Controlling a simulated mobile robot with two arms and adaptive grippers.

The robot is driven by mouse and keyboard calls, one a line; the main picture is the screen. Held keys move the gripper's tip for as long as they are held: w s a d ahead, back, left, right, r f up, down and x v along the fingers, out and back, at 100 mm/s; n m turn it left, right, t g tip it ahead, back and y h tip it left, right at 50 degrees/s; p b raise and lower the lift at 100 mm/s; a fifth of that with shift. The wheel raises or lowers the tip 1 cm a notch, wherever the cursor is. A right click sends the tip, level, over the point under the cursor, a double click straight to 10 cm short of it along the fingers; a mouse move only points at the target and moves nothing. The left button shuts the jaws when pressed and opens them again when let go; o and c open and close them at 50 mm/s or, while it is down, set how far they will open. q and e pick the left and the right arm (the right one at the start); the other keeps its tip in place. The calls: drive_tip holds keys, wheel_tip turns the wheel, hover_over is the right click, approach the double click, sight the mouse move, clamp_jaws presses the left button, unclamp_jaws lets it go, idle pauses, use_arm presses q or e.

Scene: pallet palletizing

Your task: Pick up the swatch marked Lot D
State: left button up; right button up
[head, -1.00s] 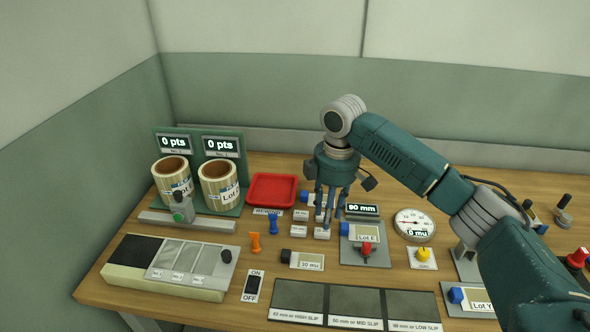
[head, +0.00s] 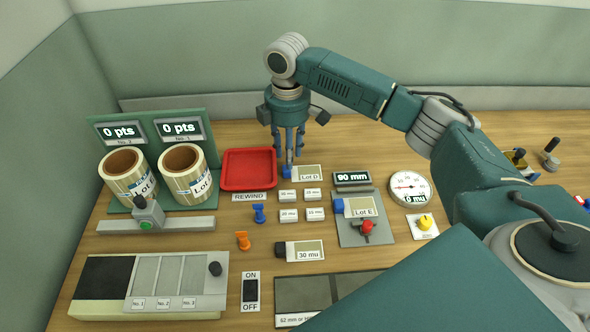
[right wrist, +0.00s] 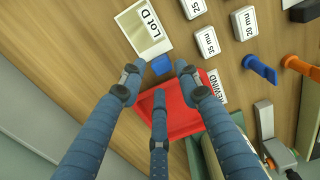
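The Lot D swatch (head: 309,173) lies flat on the table just right of the red tray, with a blue grip block (head: 287,172) at its left end. It also shows in the right wrist view (right wrist: 147,32), its blue block (right wrist: 163,65) toward the fingers. My right gripper (head: 290,157) points down over the blue block, partly covering it in the head view. In the right wrist view its three fingers (right wrist: 158,76) are spread apart with nothing held; the block lies just beyond the two front fingertips. My left gripper is not in view.
The red tray (head: 227,185) is left of the swatch, partly under my fingers. Small white labelled blocks (head: 288,195) lie in front, with the REWIND label (head: 249,197) nearby.

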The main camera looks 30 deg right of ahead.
sight(302, 171)
wheel_tip(302, 171, down, 4)
drive_tip(key=shift+w+a+f+p, duration=0.15)
drive_tip(key=shift+f+p, duration=0.1)
drive_tip(key=shift+p, duration=0.6)
drive_tip(key=shift+f, duration=0.4)
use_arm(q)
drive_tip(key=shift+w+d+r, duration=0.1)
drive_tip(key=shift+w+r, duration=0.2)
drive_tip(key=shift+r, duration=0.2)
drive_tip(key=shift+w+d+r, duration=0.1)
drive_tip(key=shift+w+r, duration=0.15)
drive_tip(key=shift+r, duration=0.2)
use_arm(e)
drive_tip(key=shift+c, duration=0.5)
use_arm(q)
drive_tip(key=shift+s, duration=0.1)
use_arm(e)
drive_tip(key=c, duration=0.6)
